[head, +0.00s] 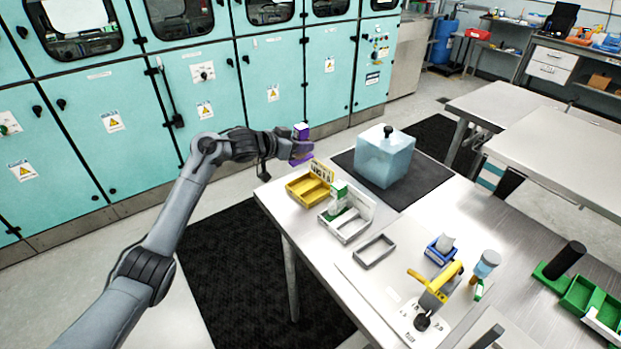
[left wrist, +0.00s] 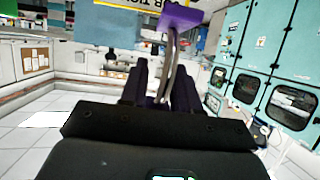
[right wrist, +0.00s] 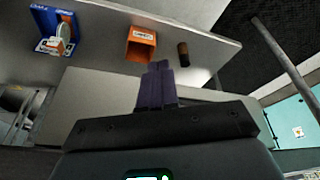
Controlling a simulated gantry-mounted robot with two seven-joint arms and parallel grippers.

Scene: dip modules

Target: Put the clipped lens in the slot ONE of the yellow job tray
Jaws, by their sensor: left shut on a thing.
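The clipped lens shows its purple clip (head: 302,135) in my left gripper (head: 300,152) in the head view. In the left wrist view my left gripper (left wrist: 160,90) is shut on the thin lens (left wrist: 170,65), edge-on, with the purple clip (left wrist: 183,17) at its far end. The yellow job tray (head: 291,195) lies on the near left corner of the table, below and just right of the left gripper. It has a sign at its back and compartments; I cannot read which slot is ONE. My right gripper (right wrist: 160,80) shows only in its wrist view, fingers together and empty.
A white tray (head: 345,239) with a green-and-white box stands beside the yellow tray. An empty grey tray (head: 374,263), a blue bin (head: 440,258) and a yellow-handled fixture (head: 437,290) are nearer. A pale blue block (head: 385,160) stands behind on a dark mat.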

